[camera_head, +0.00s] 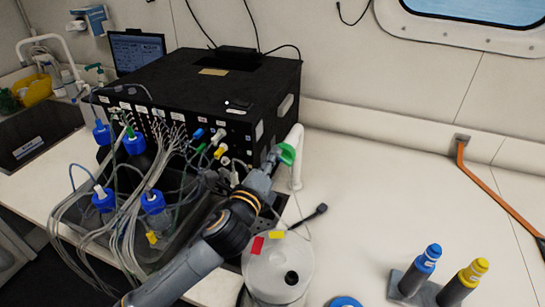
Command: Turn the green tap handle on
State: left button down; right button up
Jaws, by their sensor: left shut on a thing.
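The green tap handle (287,153) shows at the right front corner of the black box, beside the white tap pipe (297,160). My left arm reaches in from the bottom, and my left gripper (273,160) is at the handle, shut on it. The fingers and the wrist hide part of the handle and the tap's base. My right gripper is out of view.
A black instrument box (200,85) stands behind my arm, with many tubes running to blue-capped bottles (153,203) in a dark tray. A clear round container (278,270) stands right of my arm. Blue and yellow-topped bottles (428,258) (470,275) stand at lower right. The right counter (390,180) is mostly clear.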

pick_arm(q)
jog(key=shift+f+n, duration=0.15)
jog(key=shift+n, duration=0.75)
jog(key=c, duration=1.4)
grip_release()
jog(key=shift+a, duration=0.1)
jog(key=v, duration=1.2)
